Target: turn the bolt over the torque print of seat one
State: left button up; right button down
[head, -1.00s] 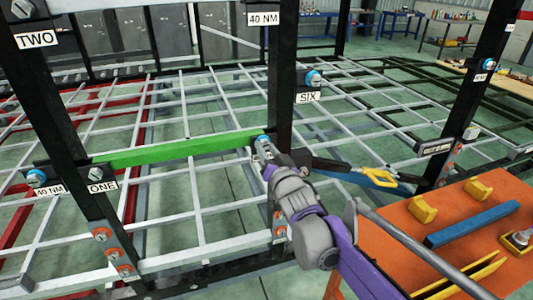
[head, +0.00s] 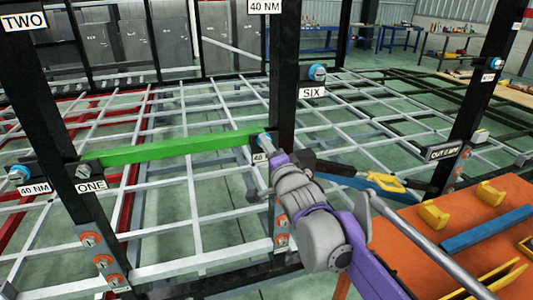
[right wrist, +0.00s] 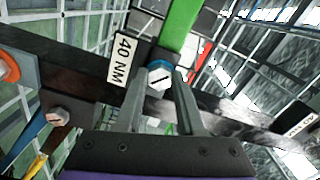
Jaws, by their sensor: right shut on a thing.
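The green bar (head: 170,148) runs from the post with the ONE plate (head: 91,185) to the middle post. My right gripper (head: 265,143) is at the bar's right end by the middle post. In the right wrist view its two fingers (right wrist: 160,88) are shut on a slotted silver bolt head (right wrist: 160,77) with a blue collar, beside a 40 NM print (right wrist: 122,60). In the head view the fingers mostly hide this bolt. Another blue-collared bolt (head: 18,173) sits at the far left above a 40 NM print (head: 34,190). My left gripper is out of view.
A blue-collared bolt (head: 318,72) sits above the SIX plate (head: 312,92). An orange table (head: 400,250) at the right holds yellow blocks and a blue bar (head: 487,228). A yellow-handled tool (head: 385,182) lies behind my right arm. Grey frame rails fill the floor area.

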jog(key=shift+d+f+m+b, duration=0.15)
jog(key=shift+m+b, duration=0.7)
jog(key=shift+m, duration=0.65)
jog(key=c, duration=0.9)
grip_release()
jog(key=o, duration=0.4)
jog(key=shift+s+d, duration=0.1)
jog(key=shift+s, duration=0.05)
jog(key=v, duration=1)
jog(key=shift+s, duration=0.35)
